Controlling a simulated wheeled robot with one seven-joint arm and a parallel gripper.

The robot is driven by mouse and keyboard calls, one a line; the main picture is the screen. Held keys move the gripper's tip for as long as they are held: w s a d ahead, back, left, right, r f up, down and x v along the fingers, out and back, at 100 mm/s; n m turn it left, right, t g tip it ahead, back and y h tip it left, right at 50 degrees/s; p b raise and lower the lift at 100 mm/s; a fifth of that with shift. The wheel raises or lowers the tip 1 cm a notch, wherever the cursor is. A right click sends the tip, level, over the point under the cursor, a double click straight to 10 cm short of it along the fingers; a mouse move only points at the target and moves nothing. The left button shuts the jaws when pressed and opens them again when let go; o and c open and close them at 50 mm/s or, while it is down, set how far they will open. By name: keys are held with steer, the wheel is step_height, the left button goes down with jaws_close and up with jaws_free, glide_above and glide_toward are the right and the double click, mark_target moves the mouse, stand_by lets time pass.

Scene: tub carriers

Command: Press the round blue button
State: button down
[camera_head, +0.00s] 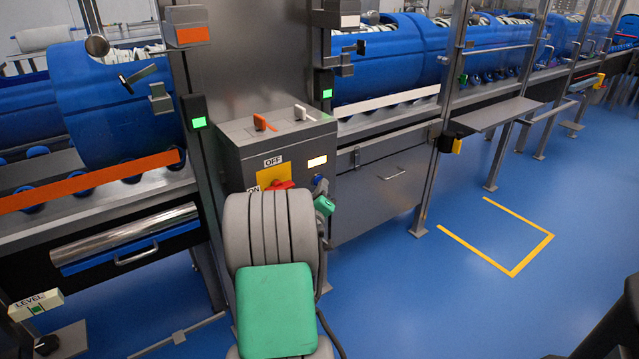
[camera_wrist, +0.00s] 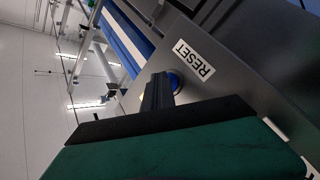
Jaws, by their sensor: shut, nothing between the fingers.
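The round blue button (camera_head: 318,180) is on the right part of the grey control box's (camera_head: 232,160) front, below a lit yellow window. In the wrist view the blue button (camera_wrist: 176,82) shows beside a white RESET label (camera_wrist: 193,57). My gripper (camera_wrist: 160,86) is shut and empty, its dark fingertips right in front of the button and covering part of it. I cannot tell whether they touch it. In the head view my gripper (camera_head: 321,191) is mostly seen as its green body just below the button; my arm covers the box's lower front.
The box also bears a red rotary switch (camera_head: 280,185) on a yellow plate, with OFF and ON labels, and orange and white levers on top. Blue tubs (camera_head: 120,105) lie on the line behind. The blue floor at right is open, with a yellow marking (camera_head: 513,270).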

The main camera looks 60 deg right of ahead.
stand_by(0.3)
steer(key=shift+s+a, duration=0.2)
steer(key=shift+s, duration=0.15)
steer(key=shift+s+r, duration=0.1)
steer(key=shift+s, duration=0.05)
steer(key=s+a+p, duration=0.1)
steer(key=s+p, duration=0.1)
steer(key=s, duration=0.1)
steer(key=s+a, duration=0.1)
steer(key=s, duration=0.1)
steer(key=shift+a+p, duration=0.35)
steer(key=shift+p, duration=0.05)
steer(key=shift+s, duration=0.1)
